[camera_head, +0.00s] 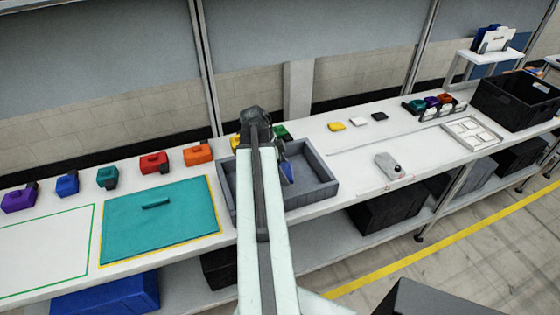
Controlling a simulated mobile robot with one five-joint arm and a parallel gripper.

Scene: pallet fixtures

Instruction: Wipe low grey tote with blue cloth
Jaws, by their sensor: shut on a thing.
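The low grey tote (318,170) stands on the white bench near the middle of the picture, with its floor bare to the right of my arm. My arm crosses in front of it and hides its middle part. The blue cloth (288,172) shows as a small blue patch just right of my arm, over the tote's inside. My gripper (281,152) is shut on the cloth; its fingers are mostly hidden behind my arm. I cannot tell whether the cloth touches the tote floor.
A teal mat (160,222) lies left of the tote. Several coloured blocks, including an orange one (198,154), line the bench's back. A grey device (388,166) sits right of the tote. A black crate (515,100) stands far right. Bench around the device is mostly clear.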

